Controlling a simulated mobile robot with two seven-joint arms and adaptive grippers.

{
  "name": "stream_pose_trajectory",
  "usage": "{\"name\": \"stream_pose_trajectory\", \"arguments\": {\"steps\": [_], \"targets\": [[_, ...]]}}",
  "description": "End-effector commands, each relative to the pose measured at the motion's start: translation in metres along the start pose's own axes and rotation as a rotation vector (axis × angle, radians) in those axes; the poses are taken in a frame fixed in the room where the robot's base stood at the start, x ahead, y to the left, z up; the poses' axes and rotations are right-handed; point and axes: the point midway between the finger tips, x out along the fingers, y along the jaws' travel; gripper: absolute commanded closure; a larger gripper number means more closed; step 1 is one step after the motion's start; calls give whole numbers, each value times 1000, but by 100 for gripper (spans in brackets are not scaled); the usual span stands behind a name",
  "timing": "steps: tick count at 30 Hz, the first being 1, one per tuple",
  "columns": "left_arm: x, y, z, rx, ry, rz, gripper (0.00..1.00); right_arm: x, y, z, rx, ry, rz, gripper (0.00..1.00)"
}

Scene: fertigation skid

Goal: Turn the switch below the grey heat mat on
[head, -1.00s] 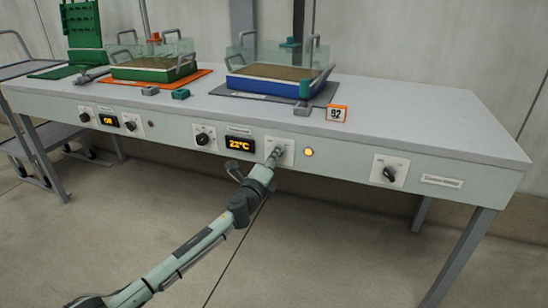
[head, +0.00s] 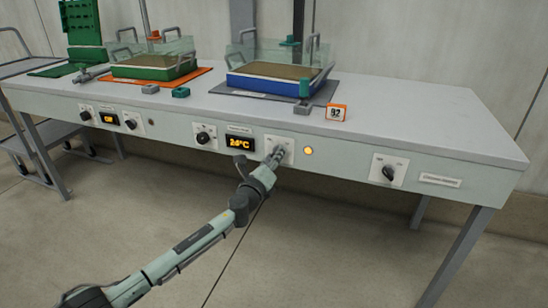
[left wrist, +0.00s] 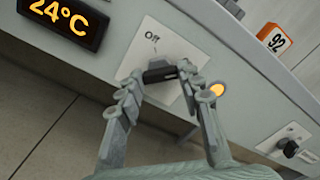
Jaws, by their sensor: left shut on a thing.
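The grey heat mat (head: 222,92) lies on the bench under a blue tray (head: 262,86). Below it, on the bench's front panel, is a white switch plate (head: 289,146). Its black knob (left wrist: 160,73) shows in the left wrist view, with the label "Off" above its left side; any other label is hidden. My left gripper (head: 276,156) is shut on this knob, with one finger at each end of it (left wrist: 160,80). An amber lamp (head: 308,150) right of the plate is lit. My right gripper is out of view.
A display (head: 240,143) left of the switch reads 24°C. Another dial (head: 204,138) is left of it, and a separate black switch (head: 388,173) is farther right. An orange tag "92" (head: 336,112) stands on the bench. The floor in front is clear.

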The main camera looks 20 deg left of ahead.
Motion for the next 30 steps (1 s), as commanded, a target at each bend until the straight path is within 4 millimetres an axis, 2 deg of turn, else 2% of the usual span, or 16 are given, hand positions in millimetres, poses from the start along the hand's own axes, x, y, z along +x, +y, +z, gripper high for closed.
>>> {"name": "stream_pose_trajectory", "arguments": {"steps": [7,8,12,23,26,30], "targets": [[0,1,0,4,0,1,93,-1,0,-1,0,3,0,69],[0,1,0,4,1,1,61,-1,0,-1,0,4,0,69],[0,1,0,3,1,0,43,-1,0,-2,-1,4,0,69],[-4,1,0,1,1,0,43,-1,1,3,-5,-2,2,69],[-17,1,-1,1,2,0,43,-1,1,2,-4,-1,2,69],[-46,1,-1,1,3,0,43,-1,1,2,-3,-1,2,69]]}}
